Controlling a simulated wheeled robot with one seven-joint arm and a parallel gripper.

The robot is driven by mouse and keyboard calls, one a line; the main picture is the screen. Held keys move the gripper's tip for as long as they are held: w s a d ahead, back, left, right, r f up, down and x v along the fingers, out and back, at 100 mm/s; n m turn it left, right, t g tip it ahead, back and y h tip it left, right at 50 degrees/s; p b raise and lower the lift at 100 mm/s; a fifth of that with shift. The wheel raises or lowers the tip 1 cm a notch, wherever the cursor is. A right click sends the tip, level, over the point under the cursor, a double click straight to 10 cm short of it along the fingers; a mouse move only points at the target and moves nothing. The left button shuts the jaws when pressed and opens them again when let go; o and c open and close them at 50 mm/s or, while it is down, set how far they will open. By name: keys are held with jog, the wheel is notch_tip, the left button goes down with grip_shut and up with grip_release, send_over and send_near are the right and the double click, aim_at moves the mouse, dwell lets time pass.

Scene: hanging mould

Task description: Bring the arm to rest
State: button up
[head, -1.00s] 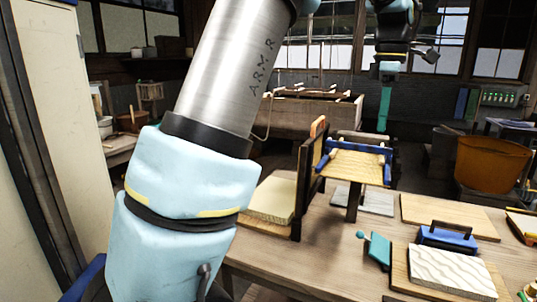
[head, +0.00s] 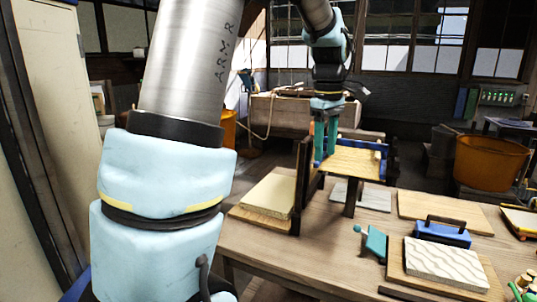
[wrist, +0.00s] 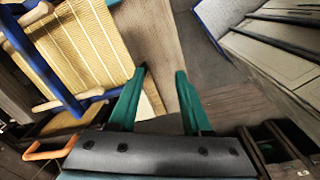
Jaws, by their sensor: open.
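My gripper (head: 326,137) is open and empty, with green fingers pointing down. In the head view it hangs by the left end of the wooden stand that carries a yellow slatted mould (head: 355,162) with a blue frame. In the wrist view the two fingers (wrist: 158,98) are spread apart with nothing between them. The mould (wrist: 85,50) shows to the left of the fingers there. Whether a finger touches the stand cannot be told. My arm rises on the left of the head view and reaches over to the gripper.
An orange tub (head: 490,162) stands behind at right. A cabinet (head: 50,120) stands at left.

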jog(key=s+a+f+m, duration=0.4)
jog(key=s+a+f, duration=0.2)
jog(key=a, duration=0.4)
jog(key=s+a+f+m+t, duration=0.1)
jog(key=s+a+f+m, duration=0.4)
jog(key=a, duration=0.5)
notch_tip(320, 180, down, 2)
jog(key=shift+s+a+f, duration=0.1)
jog(key=shift+s+a, duration=0.15)
jog(key=shift+s, duration=0.1)
